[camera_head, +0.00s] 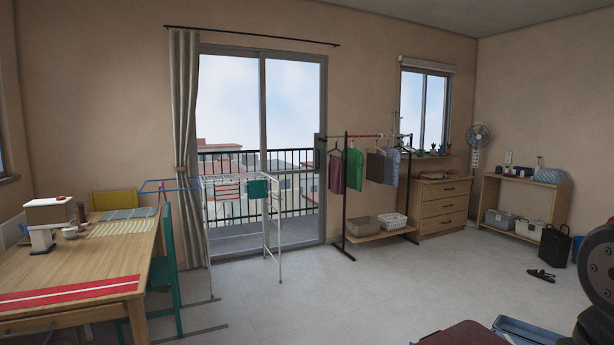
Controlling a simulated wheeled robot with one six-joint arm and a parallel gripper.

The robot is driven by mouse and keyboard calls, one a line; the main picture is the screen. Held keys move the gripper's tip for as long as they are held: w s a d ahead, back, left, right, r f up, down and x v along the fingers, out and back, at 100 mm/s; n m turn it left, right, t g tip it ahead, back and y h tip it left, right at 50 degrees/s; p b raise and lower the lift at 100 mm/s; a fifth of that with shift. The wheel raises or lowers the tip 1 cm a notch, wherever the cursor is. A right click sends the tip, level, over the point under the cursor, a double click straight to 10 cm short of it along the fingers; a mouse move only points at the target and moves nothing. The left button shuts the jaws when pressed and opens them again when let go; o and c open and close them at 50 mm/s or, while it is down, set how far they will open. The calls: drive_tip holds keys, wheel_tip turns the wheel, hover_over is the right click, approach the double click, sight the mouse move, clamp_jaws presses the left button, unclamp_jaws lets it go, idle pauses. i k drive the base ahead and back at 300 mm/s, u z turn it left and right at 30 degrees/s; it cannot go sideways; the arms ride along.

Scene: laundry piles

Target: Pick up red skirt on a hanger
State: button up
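A dark red garment (337,174), which looks like the red skirt, hangs on a hanger at the left end of the black clothes rack (345,210). It is small in the view, so its exact cut is hard to tell. A green garment (355,169) hangs right beside it. A dark brown garment (375,167) and a grey-blue garment (391,167) hang further right. The rack stands across the room, in front of the wall between the glass door and the window. My gripper is not in view; dark parts, likely of my arm, show at the lower right.
A wooden table (90,262) and a green chair (164,265) stand at left. A white drying rack (272,232) stands before the glass door. Baskets (364,225) sit on the rack's low shelf. A wooden drawer unit (441,205) is right of it. The middle floor is clear.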

sight(335, 168)
drive_tip(key=u, duration=0.55)
drive_tip(key=i, duration=5.8)
drive_tip(key=z, duration=2.15)
drive_tip(key=i, duration=1.65)
